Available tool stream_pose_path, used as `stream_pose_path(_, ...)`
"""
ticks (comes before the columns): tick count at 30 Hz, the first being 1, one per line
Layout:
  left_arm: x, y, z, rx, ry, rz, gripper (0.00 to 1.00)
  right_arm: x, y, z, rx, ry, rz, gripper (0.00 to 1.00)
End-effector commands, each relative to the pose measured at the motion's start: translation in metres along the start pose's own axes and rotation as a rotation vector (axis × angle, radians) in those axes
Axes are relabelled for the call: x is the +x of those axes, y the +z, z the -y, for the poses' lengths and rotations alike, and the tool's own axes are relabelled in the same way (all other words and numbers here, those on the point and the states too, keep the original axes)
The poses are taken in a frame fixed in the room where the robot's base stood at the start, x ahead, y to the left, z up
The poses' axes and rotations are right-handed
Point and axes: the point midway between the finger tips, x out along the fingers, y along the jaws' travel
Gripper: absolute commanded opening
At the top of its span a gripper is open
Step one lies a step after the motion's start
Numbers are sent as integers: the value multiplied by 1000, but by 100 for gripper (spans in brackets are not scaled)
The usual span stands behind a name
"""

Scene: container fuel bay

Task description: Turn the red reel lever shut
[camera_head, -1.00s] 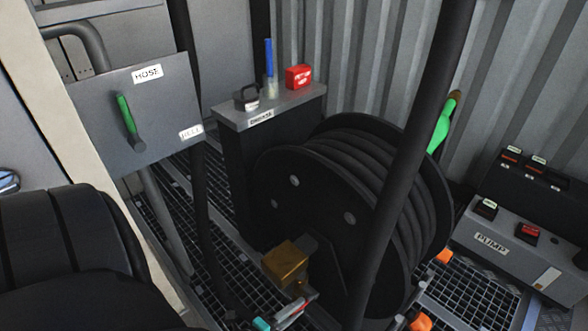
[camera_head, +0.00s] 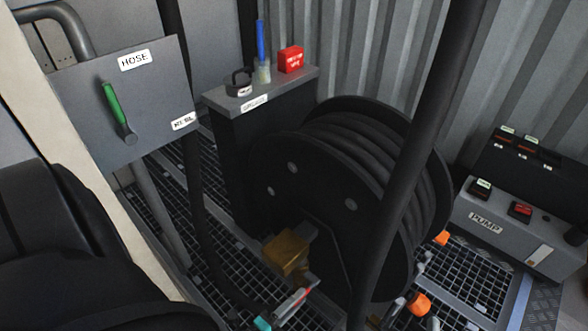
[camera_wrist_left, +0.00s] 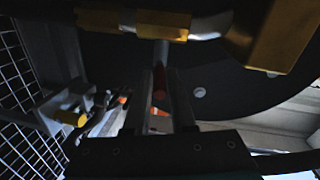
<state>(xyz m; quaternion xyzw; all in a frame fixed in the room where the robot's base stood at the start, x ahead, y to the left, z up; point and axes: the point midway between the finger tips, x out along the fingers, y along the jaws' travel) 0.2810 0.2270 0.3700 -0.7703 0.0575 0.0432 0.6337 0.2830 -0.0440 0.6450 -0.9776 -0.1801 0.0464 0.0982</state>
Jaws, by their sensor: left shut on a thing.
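The red lever (camera_head: 306,291) sits low at the front of the black hose reel (camera_head: 330,190), below a brass block (camera_head: 287,252). Only a small part of it shows in the head view. My left gripper (camera_head: 299,296) is shut on it, small in that view. In the left wrist view the grey fingers (camera_wrist_left: 160,101) stand on either side of the red lever (camera_wrist_left: 160,82). The fingers hide part of the lever, and its exact angle is hard to tell. My right gripper does not show.
A dark upright post (camera_head: 405,170) crosses in front of the reel. A hose panel (camera_head: 150,90) with a green handle (camera_head: 113,108) stands left. A grey-topped cabinet (camera_head: 290,88) stands behind, a pump box (camera_head: 520,235) right. Orange parts (camera_head: 418,304) lie beside the reel.

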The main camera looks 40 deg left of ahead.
Motion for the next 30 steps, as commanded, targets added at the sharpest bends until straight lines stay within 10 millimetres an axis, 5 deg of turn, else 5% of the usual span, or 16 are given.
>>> stream_pose_path(24,3,-4,-1,2,-25,-4,0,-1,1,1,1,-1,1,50)
stream_pose_path(25,3,-4,-1,2,-25,-4,27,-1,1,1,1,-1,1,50)
stream_pose_path(30,2,-4,-1,1,-24,-4,46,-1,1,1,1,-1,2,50)
